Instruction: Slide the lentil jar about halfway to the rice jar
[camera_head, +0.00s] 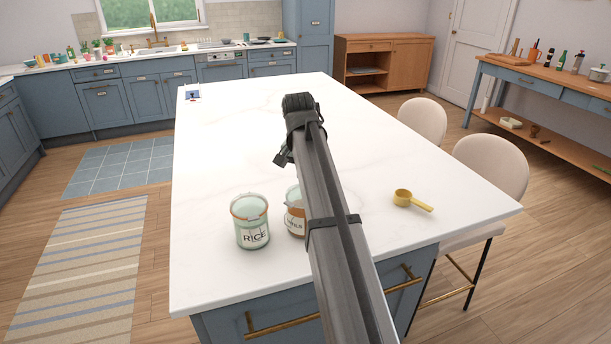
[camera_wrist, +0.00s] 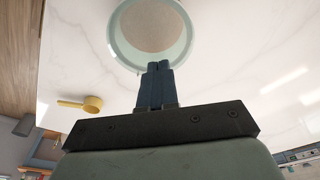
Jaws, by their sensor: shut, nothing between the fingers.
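The rice jar (camera_head: 252,224), pale green with a RICE label, stands upright near the front left of the white worktop. Close to its right stands a second jar (camera_head: 294,222) with orange-brown low down; my arm covers part of it and its label, so I cannot confirm that it is the lentil jar. In the wrist view, a round jar with a pale green rim (camera_wrist: 185,58) and pale beige inside shows at the top; I cannot tell which jar it is. My gripper (camera_wrist: 158,66) is shut and empty, its fingertips overlapping this rim in the picture; contact is unclear. The head view hides the fingers.
A yellow measuring scoop (camera_head: 408,199) lies on the worktop (camera_head: 240,120) right of my arm; it also shows in the wrist view (camera_wrist: 92,104). A small dark blue item (camera_head: 193,95) is at the far left corner. Two pale chairs stand along the right side. The worktop's left and back are mostly clear.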

